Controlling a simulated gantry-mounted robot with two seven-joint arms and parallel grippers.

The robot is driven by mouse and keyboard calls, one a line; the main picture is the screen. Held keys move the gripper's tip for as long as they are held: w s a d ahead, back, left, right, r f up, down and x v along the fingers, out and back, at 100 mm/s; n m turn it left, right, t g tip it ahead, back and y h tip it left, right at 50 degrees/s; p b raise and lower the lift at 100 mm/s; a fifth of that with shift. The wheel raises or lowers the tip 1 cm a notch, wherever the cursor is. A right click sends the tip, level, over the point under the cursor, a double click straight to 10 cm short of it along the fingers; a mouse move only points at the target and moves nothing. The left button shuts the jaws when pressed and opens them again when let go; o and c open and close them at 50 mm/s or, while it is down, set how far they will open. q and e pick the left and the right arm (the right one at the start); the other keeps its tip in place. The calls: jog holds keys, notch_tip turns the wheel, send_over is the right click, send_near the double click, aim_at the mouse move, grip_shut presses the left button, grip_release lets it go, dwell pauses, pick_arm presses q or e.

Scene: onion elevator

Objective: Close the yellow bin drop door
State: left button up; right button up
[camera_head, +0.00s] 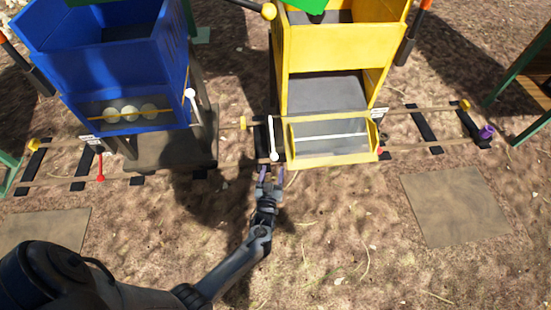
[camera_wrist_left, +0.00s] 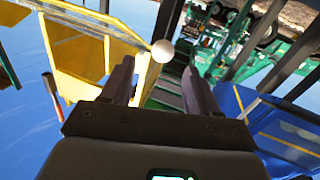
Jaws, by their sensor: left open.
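The yellow bin (camera_head: 345,48) stands right of centre in the head view. Its drop door (camera_head: 330,157), a yellow frame with a clear panel, is swung down and outward, leaving the opening above it uncovered. A lever with a white ball knob (camera_head: 274,156) hangs at the door's left side. My left gripper (camera_head: 271,174) is open just below this knob in the picture. In the left wrist view the white knob (camera_wrist_left: 162,50) shows just beyond and between the open fingertips (camera_wrist_left: 158,68), and the yellow bin (camera_wrist_left: 85,50) is at the left. My right gripper is not in view.
A blue bin (camera_head: 110,55) with its clear door up, and pale round onions behind it, stands at the left. Its white-knobbed lever (camera_head: 190,93) faces the gap between the bins. A rail track (camera_head: 425,125) runs by the bins. Bare ground lies in front.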

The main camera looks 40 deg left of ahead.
aim_at(274, 156)
pick_arm(q)
jog(key=b+x, duration=0.3)
jog(key=x, duration=0.4)
jog(key=shift+w+a+f+b, duration=0.1)
jog(key=shift+w+a+b, duration=0.1)
jog(key=shift+b, duration=0.15)
jog(key=shift+w+a, duration=0.15)
jog(key=shift+a, duration=0.15)
grip_shut()
